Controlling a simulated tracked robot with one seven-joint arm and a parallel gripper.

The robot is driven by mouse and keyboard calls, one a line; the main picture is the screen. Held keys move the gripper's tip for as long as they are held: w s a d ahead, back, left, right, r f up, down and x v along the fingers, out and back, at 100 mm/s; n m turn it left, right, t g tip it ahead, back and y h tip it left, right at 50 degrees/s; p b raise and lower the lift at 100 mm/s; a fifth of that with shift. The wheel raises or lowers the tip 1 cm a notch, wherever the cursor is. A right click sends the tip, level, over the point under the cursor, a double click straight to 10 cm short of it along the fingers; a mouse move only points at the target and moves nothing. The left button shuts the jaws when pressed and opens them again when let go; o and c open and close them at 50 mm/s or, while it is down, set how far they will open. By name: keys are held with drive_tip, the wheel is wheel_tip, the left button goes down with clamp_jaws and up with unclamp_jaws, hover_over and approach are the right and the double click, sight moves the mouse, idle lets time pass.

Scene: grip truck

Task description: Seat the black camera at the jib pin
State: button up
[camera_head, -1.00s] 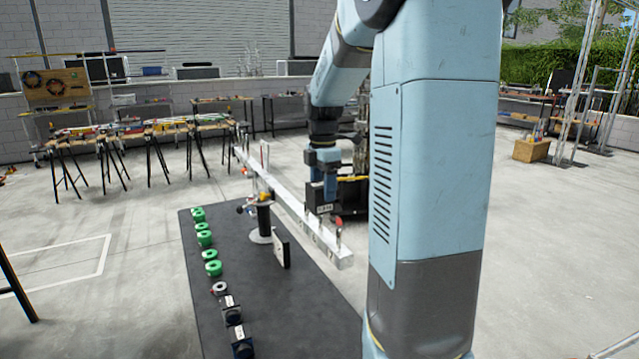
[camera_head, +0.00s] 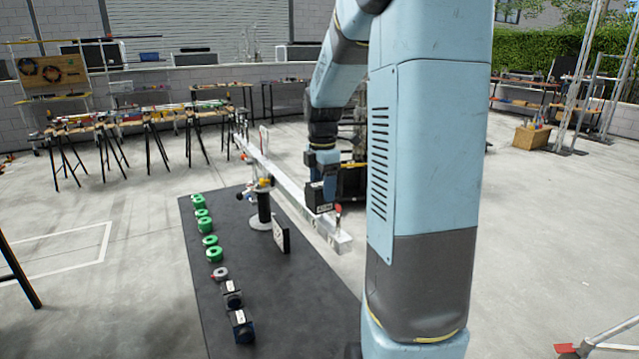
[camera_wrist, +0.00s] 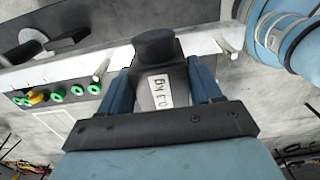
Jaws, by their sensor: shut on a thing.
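The black camera (camera_wrist: 160,75), a dark block with a round top and a white label marked KG, is held between my gripper's blue fingers (camera_wrist: 160,90). In the head view, my gripper (camera_head: 323,172) hangs over the far side of the jib beam with the camera (camera_head: 318,198) below it. The jib is a long pale beam (camera_head: 290,190) on a dark post (camera_head: 264,208). An upright pin with a red part (camera_head: 338,209) stands near its near end. In the wrist view, pins (camera_wrist: 101,70) show on both sides of the camera. Contact between camera and beam cannot be told.
A dark mat (camera_head: 230,325) lies under the jib. Several green rings (camera_head: 210,240), a grey ring (camera_head: 220,273) and dark labelled blocks (camera_head: 242,327) line its left side. Trestle tables (camera_head: 150,120) stand at the back.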

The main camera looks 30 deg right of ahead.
drive_tip(key=shift+f, duration=0.85)
drive_tip(key=shift+f, duration=0.15)
drive_tip(key=o, duration=1)
drive_tip(key=shift+o, duration=0.2)
wheel_tip(320, 180, up, 14)
drive_tip(key=shift+f, duration=0.15)
